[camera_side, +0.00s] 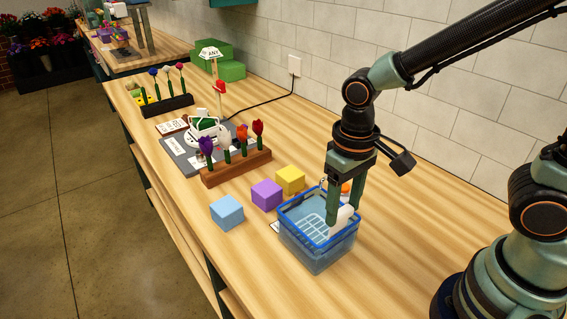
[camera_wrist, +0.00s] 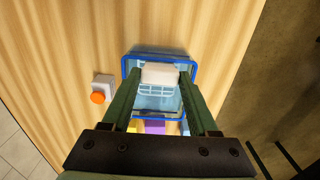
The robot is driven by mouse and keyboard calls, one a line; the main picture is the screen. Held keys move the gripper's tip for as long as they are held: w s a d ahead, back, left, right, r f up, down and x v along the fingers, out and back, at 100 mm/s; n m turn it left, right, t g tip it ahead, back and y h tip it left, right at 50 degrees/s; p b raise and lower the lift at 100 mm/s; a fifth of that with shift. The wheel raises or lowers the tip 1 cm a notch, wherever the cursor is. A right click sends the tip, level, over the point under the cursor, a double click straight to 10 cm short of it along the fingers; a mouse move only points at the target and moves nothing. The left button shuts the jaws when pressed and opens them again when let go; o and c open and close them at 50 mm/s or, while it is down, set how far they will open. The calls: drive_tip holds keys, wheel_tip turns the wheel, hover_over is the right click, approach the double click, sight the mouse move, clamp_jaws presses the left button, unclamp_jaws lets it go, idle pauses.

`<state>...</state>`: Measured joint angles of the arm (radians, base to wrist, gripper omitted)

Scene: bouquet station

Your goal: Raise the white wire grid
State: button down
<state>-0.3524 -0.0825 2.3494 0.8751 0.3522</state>
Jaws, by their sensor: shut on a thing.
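The white wire grid (camera_side: 312,229) is inside a clear blue basin (camera_side: 318,258) with a darker blue rim, and appears low in it. In the wrist view the grid (camera_wrist: 157,90) shows beside a white block (camera_wrist: 160,73), which looks like its handle; the join is not clear. My gripper (camera_side: 345,208) points down into the basin. Its fingers are shut on the white block, which also shows in the side view (camera_side: 344,217). In the wrist view the fingertips (camera_wrist: 160,75) flank the block inside the rim. The exact height of the grid above the basin floor cannot be told.
Yellow (camera_side: 290,179), purple (camera_side: 266,194) and light blue (camera_side: 227,212) cubes stand left of the basin. An orange button (camera_wrist: 97,97) on a pale box is close beside it. A wooden rack (camera_side: 236,172) with tulips stands farther back.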

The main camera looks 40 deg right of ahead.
wheel_tip(320, 180, up, 8)
drive_tip(key=shift+f, duration=0.15)
drive_tip(key=shift+c, duration=0.8)
unclamp_jaws()
wheel_tip(320, 180, up, 12)
drive_tip(key=w+d+f+t, duration=0.1)
drive_tip(key=d+f+t, duration=0.4)
drive_tip(key=d+f, duration=0.3)
drive_tip(key=shift+w+d+t, duration=0.15)
drive_tip(key=shift+d+t, duration=0.15)
drive_tip(key=shift+d, duration=0.7)
